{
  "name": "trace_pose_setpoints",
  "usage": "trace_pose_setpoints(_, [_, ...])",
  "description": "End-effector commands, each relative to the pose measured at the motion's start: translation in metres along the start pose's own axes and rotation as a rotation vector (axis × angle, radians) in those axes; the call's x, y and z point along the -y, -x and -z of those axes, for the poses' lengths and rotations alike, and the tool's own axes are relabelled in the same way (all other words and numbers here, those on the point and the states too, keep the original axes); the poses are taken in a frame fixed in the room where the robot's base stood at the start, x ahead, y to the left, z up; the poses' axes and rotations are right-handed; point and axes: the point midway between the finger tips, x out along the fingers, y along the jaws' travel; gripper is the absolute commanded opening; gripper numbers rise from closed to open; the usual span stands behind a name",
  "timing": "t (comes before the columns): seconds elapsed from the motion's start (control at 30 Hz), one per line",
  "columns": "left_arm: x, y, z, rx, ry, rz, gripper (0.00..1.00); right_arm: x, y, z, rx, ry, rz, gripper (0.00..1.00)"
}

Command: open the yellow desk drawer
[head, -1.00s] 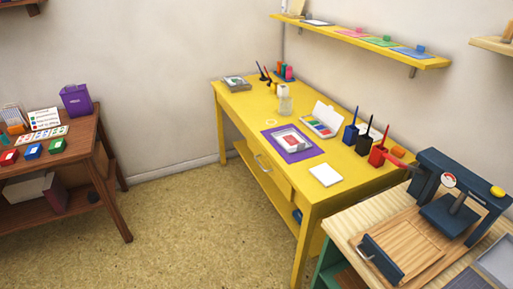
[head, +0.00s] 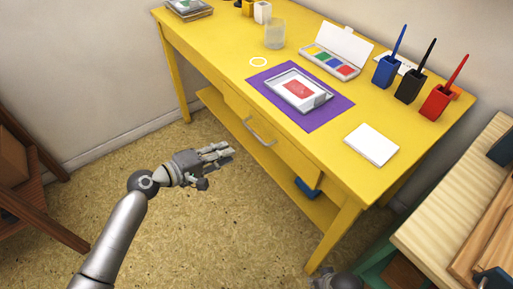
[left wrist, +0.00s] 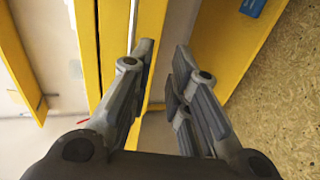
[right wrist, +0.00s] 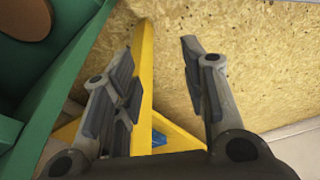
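The yellow desk (head: 215,50) stands in the middle of the head view. Its drawer (head: 272,138) is closed, its front flush with the desk, with a curved metal handle (head: 258,133). My left gripper (head: 227,152) is to the left of the handle, in front of the drawer, apart from it. In the left wrist view, its fingers (left wrist: 163,48) are spread with nothing between them, facing yellow desk parts. My right gripper's fingers (right wrist: 168,45) are spread and empty beside a yellow desk leg. In the head view only a dark part shows at the bottom edge.
A purple mat (head: 325,118) with a framed stamp tray lies on the desktop. Blue, black and red holders stand at the right. A blue item (head: 306,187) sits on the lower shelf. A wooden-topped table (head: 450,225) is at the right. Open floor lies left of the desk.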

Motion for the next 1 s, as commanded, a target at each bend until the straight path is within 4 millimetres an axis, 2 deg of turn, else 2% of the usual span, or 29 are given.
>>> trace_pose_setpoints(0.1, [-0.023, -0.001, -0.009, 0.044, 0.015, -0.057, 0.17, -0.001, 0.003, 0.004, -0.005, -0.001, -0.001, 0.40])
trace_pose_setpoints(0.2, [-0.031, -0.006, -0.011, 0.054, 0.021, -0.071, 0.17, -0.001, 0.006, 0.006, -0.007, -0.001, -0.001, 0.40])
trace_pose_setpoints(0.7, [-0.036, -0.091, -0.014, 0.051, 0.021, -0.069, 0.17, -0.002, 0.028, 0.018, -0.021, -0.004, -0.003, 0.40])
trace_pose_setpoints(0.83, [-0.037, -0.102, -0.015, 0.050, 0.021, -0.069, 0.17, -0.002, 0.033, 0.020, -0.024, -0.004, -0.004, 0.40])
trace_pose_setpoints(1.0, [-0.036, -0.106, -0.015, 0.050, 0.021, -0.067, 0.17, -0.002, 0.035, 0.021, -0.025, -0.004, -0.004, 0.40])
